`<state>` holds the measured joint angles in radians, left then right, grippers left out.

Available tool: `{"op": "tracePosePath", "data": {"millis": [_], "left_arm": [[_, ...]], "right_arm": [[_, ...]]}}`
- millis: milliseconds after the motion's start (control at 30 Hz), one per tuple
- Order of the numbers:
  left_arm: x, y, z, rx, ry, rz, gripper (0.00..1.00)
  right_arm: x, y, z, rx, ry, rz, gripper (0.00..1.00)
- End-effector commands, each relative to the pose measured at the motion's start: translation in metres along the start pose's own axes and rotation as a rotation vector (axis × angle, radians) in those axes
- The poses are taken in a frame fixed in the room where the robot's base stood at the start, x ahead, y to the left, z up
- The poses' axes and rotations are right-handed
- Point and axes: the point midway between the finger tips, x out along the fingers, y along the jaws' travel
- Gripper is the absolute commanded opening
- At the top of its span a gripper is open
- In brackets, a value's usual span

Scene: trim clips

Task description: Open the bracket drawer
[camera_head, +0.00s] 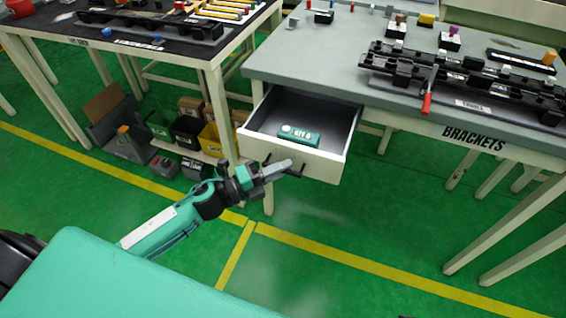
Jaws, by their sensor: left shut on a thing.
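The bracket drawer (325,168) stands pulled out from under the grey-topped table with the BRACKETS label. Its dark inside shows, with a green box (298,136) lying in it. My left gripper (291,168) is at the drawer's cream front, shut on the dark drawer handle (297,172). The fingers cover part of the handle. My right gripper is not in view.
The grey-topped table (300,62) carries black clip rails (470,85), a red-handled tool (427,103) and small parts. Another table (215,50) stands at the left, with bins (186,130) below. The green floor in front of the drawer is clear.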

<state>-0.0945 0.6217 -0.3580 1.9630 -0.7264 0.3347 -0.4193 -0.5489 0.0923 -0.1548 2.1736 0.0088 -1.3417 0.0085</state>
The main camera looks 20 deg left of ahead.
Motion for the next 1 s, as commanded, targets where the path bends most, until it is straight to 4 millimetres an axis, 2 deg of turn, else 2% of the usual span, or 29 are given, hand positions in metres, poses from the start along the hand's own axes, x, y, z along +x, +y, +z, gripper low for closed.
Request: {"op": "tracePosePath", "data": {"millis": [433,467,567,867,1000], "left_arm": [[-0.0018,-0.0003,-0.0014,0.0,0.0,0.0,0.0],[-0.0018,-0.0002,-0.0014,0.0,0.0,0.0,0.14],[-0.0017,-0.0003,-0.0013,0.0,0.0,0.0,0.34],[-0.0022,-0.0005,-0.0014,0.0,0.0,0.0,0.34],[-0.0099,0.0004,-0.0014,0.0,-0.001,0.001,0.34]], "right_arm": [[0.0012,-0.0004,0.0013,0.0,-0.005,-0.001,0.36],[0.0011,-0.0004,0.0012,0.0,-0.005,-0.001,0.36],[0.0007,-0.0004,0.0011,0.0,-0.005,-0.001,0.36],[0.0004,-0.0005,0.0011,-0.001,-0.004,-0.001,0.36],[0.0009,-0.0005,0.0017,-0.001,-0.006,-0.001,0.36]]}}
